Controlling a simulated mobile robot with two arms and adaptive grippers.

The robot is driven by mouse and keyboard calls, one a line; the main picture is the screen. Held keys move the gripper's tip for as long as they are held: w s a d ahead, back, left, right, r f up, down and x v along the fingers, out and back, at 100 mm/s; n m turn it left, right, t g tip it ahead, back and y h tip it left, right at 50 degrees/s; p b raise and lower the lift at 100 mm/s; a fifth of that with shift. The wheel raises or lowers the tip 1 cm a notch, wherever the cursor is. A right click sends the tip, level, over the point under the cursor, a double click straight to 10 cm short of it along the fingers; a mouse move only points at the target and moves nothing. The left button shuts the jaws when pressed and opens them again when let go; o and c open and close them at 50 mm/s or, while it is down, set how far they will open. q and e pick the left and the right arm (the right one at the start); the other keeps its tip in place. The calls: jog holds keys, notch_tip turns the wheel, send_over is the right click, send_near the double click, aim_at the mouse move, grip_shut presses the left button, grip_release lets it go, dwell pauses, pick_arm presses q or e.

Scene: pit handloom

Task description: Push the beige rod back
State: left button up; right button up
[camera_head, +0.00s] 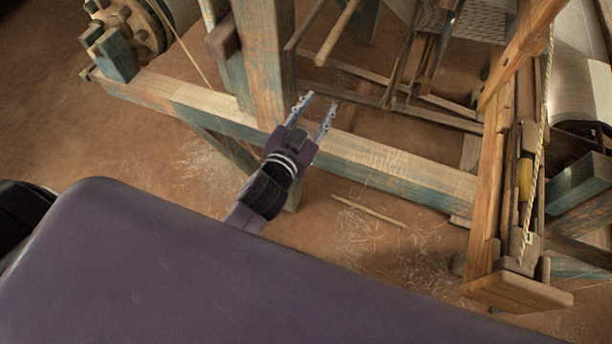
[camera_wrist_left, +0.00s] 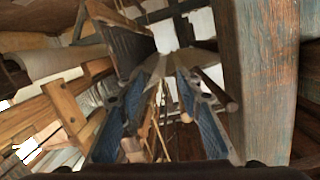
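A beige rod (camera_head: 337,33) shows near the top of the head view, its rounded end pointing toward the near side of the loom. A darker brown rod (camera_head: 305,25) lies to its left, close to the upright post. My left gripper (camera_head: 318,103) is open and empty above the near loom beam, short of the beige rod's end and apart from it. In the left wrist view, a pale rod end (camera_wrist_left: 186,117) shows between the open fingers; it seems to be the beige rod. The brown rod's end (camera_wrist_left: 231,106) is near the right finger. My right gripper is not in view.
A thick upright post (camera_head: 265,60) stands just left of the gripper. The long near beam (camera_head: 400,171) runs below it. A slanted wooden frame with a rope (camera_head: 541,120) stands at right. A thin stick (camera_head: 368,210) lies on the earth floor.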

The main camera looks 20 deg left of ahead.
pick_arm(q)
jog(key=s+f+g+b, duration=0.1)
jog(key=s+f, duration=0.3)
jog(key=f, duration=0.4)
jog(key=s+f+m+g+b, duration=0.1)
jog(key=s+f+b, duration=0.2)
jog(key=s+f, duration=0.2)
notch_tip(320, 180, down, 3)
jog(key=shift+d+r+g, duration=0.1)
jog(key=shift+d+g, duration=0.1)
jog(key=shift+g, duration=0.2)
